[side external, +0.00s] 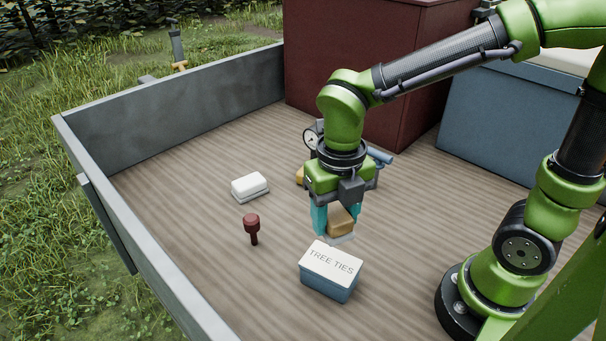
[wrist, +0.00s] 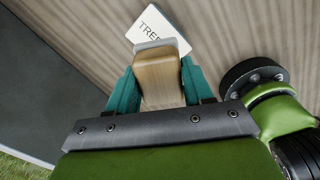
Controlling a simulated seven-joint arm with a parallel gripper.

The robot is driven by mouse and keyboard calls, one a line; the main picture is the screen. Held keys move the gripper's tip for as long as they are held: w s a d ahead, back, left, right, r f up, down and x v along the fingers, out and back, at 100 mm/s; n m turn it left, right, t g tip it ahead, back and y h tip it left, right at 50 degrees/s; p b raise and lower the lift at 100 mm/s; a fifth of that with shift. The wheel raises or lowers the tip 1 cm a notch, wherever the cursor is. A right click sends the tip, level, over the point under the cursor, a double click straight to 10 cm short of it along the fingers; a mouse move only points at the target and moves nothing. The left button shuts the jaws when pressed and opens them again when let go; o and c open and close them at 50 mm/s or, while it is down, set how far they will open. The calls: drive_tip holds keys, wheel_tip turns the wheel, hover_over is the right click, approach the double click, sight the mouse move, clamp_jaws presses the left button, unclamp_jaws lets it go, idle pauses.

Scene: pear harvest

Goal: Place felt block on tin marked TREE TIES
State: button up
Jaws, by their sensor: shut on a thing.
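The felt block (side external: 341,221) is a tan wooden block with a pale grey felt layer on its underside. My gripper (side external: 334,226) is shut on it, with teal fingers on either side. The wrist view shows the block's wooden top (wrist: 158,78) between the fingers (wrist: 157,88), with the grey felt edge beyond. The tin marked TREE TIES (side external: 330,273) is a blue box with a white lid, standing on the boards. The block is above the boards near the tin's far edge. In the wrist view the block hides part of the tin's lid (wrist: 168,22).
A white block on a grey base (side external: 249,186) and a dark red knobbed tool (side external: 252,226) stand left of the tin. A gauge (side external: 312,139) and a blue cylinder (side external: 379,156) are partly hidden behind my gripper. Grey walls (side external: 190,112) edge the bed; large boxes stand behind.

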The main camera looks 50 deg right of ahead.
wheel_tip(320, 180, down, 8)
drive_tip(key=shift+a+r, duration=0.1)
idle(0.4)
drive_tip(key=o, duration=1)
drive_tip(key=shift+f, duration=0.2)
